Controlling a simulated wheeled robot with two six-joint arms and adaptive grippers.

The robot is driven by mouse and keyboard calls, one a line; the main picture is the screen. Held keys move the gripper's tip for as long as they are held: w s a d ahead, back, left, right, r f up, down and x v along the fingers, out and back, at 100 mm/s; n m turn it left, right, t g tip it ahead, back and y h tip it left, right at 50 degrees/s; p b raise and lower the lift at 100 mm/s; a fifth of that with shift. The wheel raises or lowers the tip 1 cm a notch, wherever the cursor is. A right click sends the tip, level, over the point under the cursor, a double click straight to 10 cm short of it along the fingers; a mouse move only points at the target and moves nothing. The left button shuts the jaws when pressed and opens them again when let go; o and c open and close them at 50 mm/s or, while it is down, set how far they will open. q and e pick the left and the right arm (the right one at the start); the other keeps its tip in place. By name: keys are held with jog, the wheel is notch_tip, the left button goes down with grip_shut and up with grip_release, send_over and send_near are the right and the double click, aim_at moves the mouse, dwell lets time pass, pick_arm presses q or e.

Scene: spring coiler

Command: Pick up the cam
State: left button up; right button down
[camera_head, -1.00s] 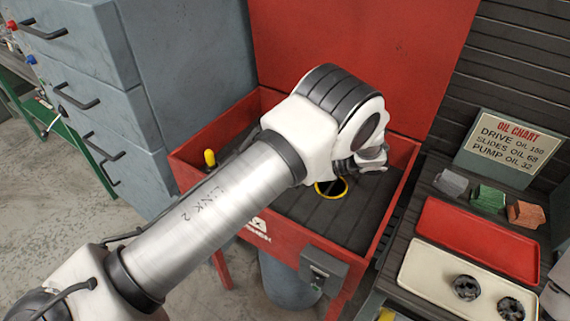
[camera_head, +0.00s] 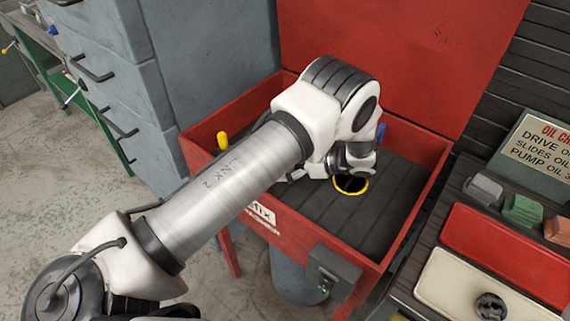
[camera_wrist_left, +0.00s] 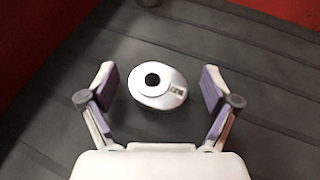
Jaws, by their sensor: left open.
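The cam (camera_wrist_left: 172,99) is a pale, off-round disc with a raised hub, a dark centre hole and a small label. It lies on the dark ribbed floor of the red basin, in the middle of the left wrist view. My left gripper (camera_wrist_left: 159,86) is open, with one finger on each side of the cam and a gap at both sides. I cannot tell how high the fingertips are above the floor. In the head view my left arm reaches into the basin (camera_head: 392,262), and the cam is hidden there. My right gripper is not in view.
A yellow-rimmed dark opening (camera_head: 363,191) sits beside my wrist. Basin walls and a tall red lid (camera_head: 400,60) surround the arm. A red tray (camera_head: 500,250), a cream tray (camera_head: 450,285) and small blocks stand on the right bench. A grey cabinet (camera_head: 110,70) is at left.

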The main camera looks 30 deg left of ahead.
pick_arm(q)
jog(key=c, duration=1.4)
